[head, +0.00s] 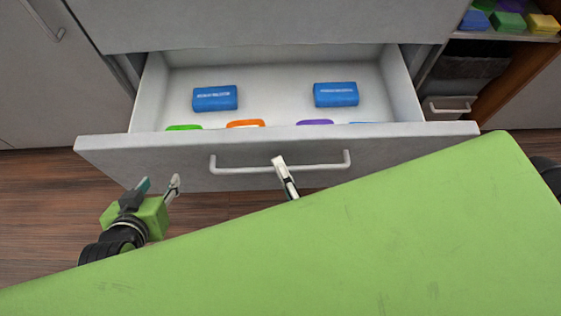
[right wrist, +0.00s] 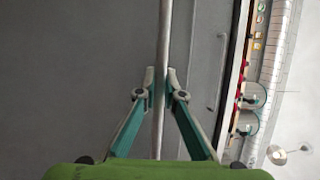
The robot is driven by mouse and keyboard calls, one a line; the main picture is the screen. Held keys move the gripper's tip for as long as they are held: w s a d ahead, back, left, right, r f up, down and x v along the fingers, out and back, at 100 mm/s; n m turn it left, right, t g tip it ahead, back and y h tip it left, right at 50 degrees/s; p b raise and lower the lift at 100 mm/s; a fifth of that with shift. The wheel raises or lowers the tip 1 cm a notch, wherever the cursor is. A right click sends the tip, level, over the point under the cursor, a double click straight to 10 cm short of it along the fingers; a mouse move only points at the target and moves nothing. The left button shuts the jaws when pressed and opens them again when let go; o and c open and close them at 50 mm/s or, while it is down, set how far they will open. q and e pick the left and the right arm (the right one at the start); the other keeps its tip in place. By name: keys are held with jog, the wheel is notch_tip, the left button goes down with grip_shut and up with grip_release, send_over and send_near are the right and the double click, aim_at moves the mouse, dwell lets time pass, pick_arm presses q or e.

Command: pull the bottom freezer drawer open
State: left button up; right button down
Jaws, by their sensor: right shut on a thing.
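The bottom drawer (head: 140,156) is pulled out in the head view, with its inside showing. Its white bar handle (head: 230,170) runs across the front; it also shows as an upright bar in the right wrist view (right wrist: 164,50). My right gripper (head: 279,163) is shut on the handle near its middle; in the right wrist view its fingers (right wrist: 160,78) close on both sides of the bar. My left gripper (head: 160,187) is open and empty, in front of the drawer's left part and apart from it. Most of my right arm is hidden under the green surface in the head view.
Two blue packs, one left (head: 215,98) and one right (head: 336,94), lie in the drawer. Green, orange and purple items show partly behind its front. A shelf (head: 500,35) at the upper right holds colored blocks. Wooden floor (head: 40,190) is clear at left.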

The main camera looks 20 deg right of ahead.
jog(key=c, duration=2.1)
grip_release()
jog(key=shift+c, duration=0.2)
jog(key=v, duration=1.2)
jog(key=shift+f, duration=0.15)
